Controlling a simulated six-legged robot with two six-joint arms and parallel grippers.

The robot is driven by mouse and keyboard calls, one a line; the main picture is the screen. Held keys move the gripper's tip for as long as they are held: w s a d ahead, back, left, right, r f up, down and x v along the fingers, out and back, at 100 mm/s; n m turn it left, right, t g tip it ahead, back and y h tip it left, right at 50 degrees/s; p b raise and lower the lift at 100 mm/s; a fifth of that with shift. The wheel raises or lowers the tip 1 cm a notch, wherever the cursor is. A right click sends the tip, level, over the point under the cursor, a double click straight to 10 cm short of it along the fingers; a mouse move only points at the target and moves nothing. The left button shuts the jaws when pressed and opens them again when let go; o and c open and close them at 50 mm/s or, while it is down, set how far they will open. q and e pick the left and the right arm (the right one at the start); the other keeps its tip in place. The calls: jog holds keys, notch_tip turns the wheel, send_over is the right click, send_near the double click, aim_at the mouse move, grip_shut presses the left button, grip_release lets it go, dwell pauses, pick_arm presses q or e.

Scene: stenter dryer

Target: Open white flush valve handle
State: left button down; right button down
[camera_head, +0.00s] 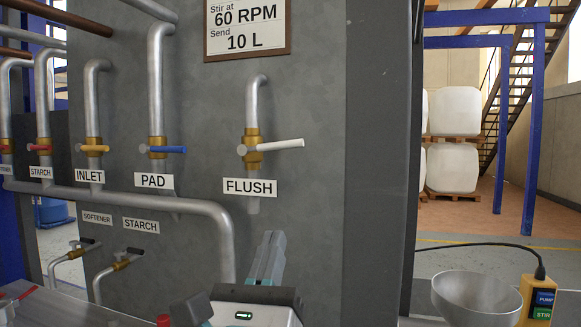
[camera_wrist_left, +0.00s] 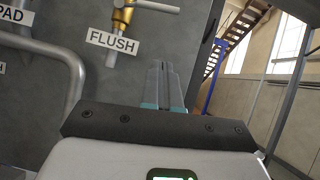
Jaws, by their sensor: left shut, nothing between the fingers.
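The white flush valve handle (camera_head: 280,145) sticks out to the right, nearly level, from a brass valve (camera_head: 252,148) on a grey pipe above the FLUSH label (camera_head: 249,187). In the left wrist view the handle (camera_wrist_left: 158,7) shows at the top edge, beside the brass valve (camera_wrist_left: 122,17). My left gripper (camera_head: 272,238) is shut and empty, below the handle and apart from it, in front of the grey panel. Its fingers also show in the left wrist view (camera_wrist_left: 164,66), pointing up. My right gripper is not in view.
Valves with blue (camera_head: 168,149), yellow (camera_head: 96,148) and red (camera_head: 39,147) handles stand to the left. A thick horizontal pipe (camera_head: 150,202) bends down left of my gripper. A metal bowl (camera_head: 476,299) and a yellow PUMP/STIR control box (camera_head: 540,298) are at lower right.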

pick_arm(q)
jog(key=p, duration=0.5)
send_near(270, 147)
jog(key=w+d, duration=0.4)
jog(key=w, duration=0.1)
notch_tip(270, 147, up, 3)
jog(key=shift+w+d+r+n+y+p, duration=0.15)
jog(key=shift+n+y+p, duration=0.3)
jog(key=shift+n+y, duration=0.35)
